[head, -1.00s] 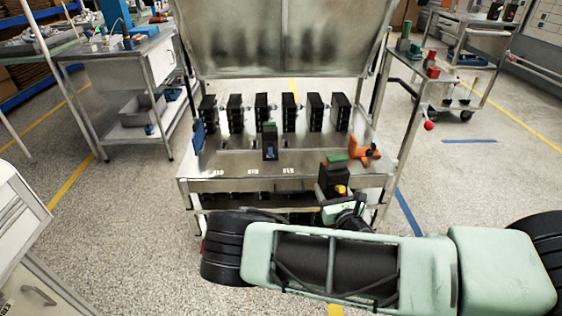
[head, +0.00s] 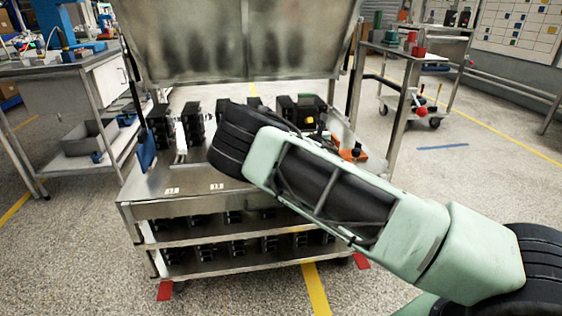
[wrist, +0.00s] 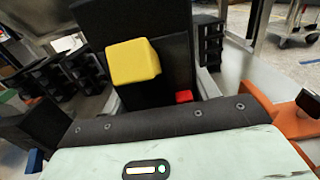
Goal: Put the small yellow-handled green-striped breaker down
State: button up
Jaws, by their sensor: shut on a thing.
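The breaker (wrist: 163,30) is a black block with a bulky yellow handle (wrist: 135,62) and a small red part in the wrist view. My gripper (wrist: 165,92) is shut on it. In the head view the black breaker (head: 288,104) and its yellow handle (head: 310,120) show just beyond my arm, over the right rear of the metal bench (head: 165,208). My gripper's fingers are hidden there by my arm. I see no green stripe on the held breaker now. I cannot tell whether its underside touches anything.
Black breakers (head: 194,124) stand in a row at the rear of the bench, partly hidden by my arm. An orange clamp-like piece (head: 352,152) sits at the right; it also shows in the wrist view (wrist: 290,118). The bench's front left is clear. A raised metal panel (head: 235,45) stands behind.

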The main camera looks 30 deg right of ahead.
notch_tip(320, 180, down, 8)
jog(key=shift+f+b, duration=0.25)
jog(key=shift+b, duration=0.65)
jog(key=shift+f, duration=0.2)
jog(key=o, duration=1.4)
jog(key=shift+r, duration=0.1)
jog(key=shift+s+a, duration=0.1)
jog(key=shift+s, duration=0.2)
jog(key=p+v, duration=0.1)
jog(key=v, duration=1)
jog(key=shift+s+a+p, duration=0.1)
jog(key=shift+s+p, duration=0.15)
jog(key=shift+p, duration=0.1)
